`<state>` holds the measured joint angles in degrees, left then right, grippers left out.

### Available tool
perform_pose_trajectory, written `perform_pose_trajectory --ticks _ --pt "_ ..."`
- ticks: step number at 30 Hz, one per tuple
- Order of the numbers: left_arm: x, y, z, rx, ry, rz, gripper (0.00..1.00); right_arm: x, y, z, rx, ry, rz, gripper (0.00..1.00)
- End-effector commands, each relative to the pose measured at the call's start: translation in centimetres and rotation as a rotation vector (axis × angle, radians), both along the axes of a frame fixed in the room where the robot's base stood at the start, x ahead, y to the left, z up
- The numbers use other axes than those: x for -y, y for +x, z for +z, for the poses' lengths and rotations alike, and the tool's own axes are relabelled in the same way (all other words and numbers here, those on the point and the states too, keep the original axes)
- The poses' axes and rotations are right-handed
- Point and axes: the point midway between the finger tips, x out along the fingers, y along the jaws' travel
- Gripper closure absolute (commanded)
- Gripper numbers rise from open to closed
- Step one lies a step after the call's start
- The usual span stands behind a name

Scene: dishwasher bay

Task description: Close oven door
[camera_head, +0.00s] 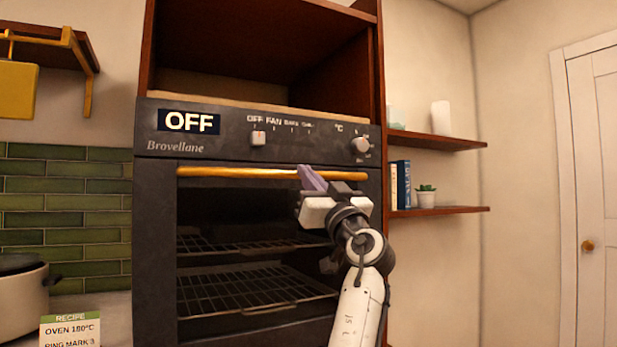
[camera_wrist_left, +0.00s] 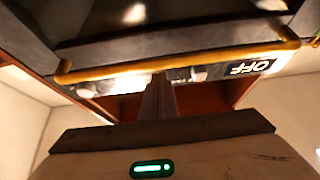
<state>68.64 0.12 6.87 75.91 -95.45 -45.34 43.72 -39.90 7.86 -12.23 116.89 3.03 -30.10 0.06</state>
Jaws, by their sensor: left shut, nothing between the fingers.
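The black oven (camera_head: 155,240) stands in the middle of the head view, with a control panel reading OFF. Its door has a gold bar handle (camera_head: 240,172) just under the panel and a dark window with wire racks behind it. The door looks upright and flush or nearly so; I cannot tell whether a small gap is left. My left gripper (camera_head: 310,178) is shut and empty, its fingers at the right part of the handle. In the left wrist view the shut fingers (camera_wrist_left: 158,98) point at the handle (camera_wrist_left: 180,62); I cannot tell whether they touch it. My right gripper is not in view.
A cream pot (camera_head: 22,298) and a recipe card (camera_head: 70,330) stand on the counter at left. Wooden shelves (camera_head: 440,141) with books and a small plant are right of the oven. A white door (camera_head: 595,200) is at far right.

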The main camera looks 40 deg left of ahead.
Motion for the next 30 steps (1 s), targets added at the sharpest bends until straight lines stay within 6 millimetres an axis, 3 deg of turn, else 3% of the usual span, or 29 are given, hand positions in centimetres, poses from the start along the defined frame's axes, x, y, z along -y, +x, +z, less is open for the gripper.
perform_pose_trajectory --ticks 3,15,27,30 --pt "2.6 -0.7 0.9 0.007 0.014 -0.008 1.0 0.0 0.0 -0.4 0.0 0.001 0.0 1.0" --pt "9.1 -3.3 -3.8 0.004 0.018 -0.007 1.0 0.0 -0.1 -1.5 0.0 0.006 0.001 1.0" --pt "10.4 -3.8 -4.6 0.0 0.018 -0.009 1.0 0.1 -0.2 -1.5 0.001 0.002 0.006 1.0" --pt "10.4 -2.7 -6.2 -0.039 0.016 -0.032 1.0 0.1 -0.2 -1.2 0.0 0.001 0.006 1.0"
